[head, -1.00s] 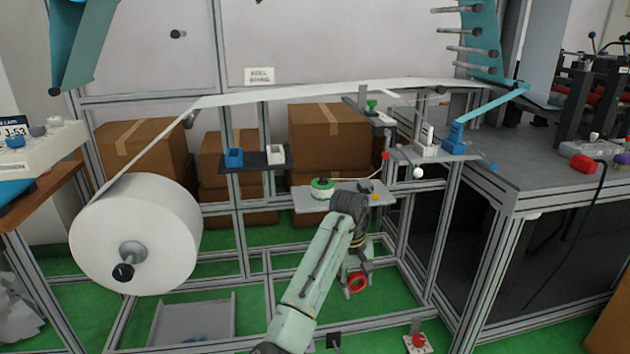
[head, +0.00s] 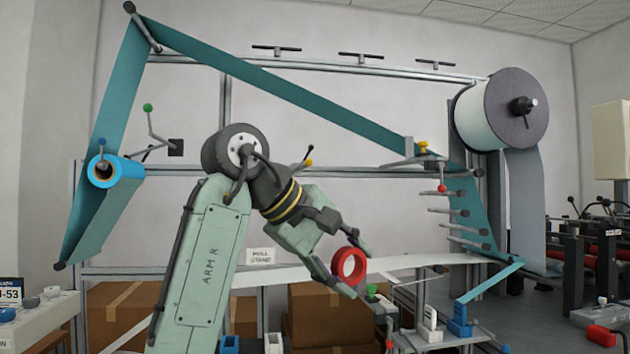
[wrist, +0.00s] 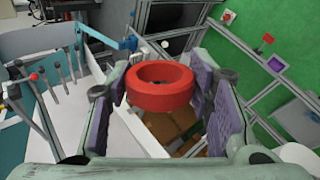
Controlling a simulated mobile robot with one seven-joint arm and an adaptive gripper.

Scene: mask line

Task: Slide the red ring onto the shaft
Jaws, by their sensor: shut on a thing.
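The red ring (head: 337,268) is thick and short. My gripper (head: 341,279) is shut on it and holds it clear of everything, in front of the pale web. In the wrist view the ring (wrist: 160,97) sits between the purple finger pads, its hole open. A dark shaft end (head: 526,105) sticks out of the grey-faced roll (head: 501,120) at upper right, well apart from the ring. Another dark shaft end (head: 102,169) shows in the blue roll (head: 124,173) at left. I cannot tell which shaft the task means.
A teal web (head: 270,85) slants across the frame above my arm. Several grey rods (head: 455,212) stick out at right, near a red-knobbed lever (head: 442,187). A green-knobbed lever (head: 148,108) stands at left. Brown boxes (head: 330,312) are below.

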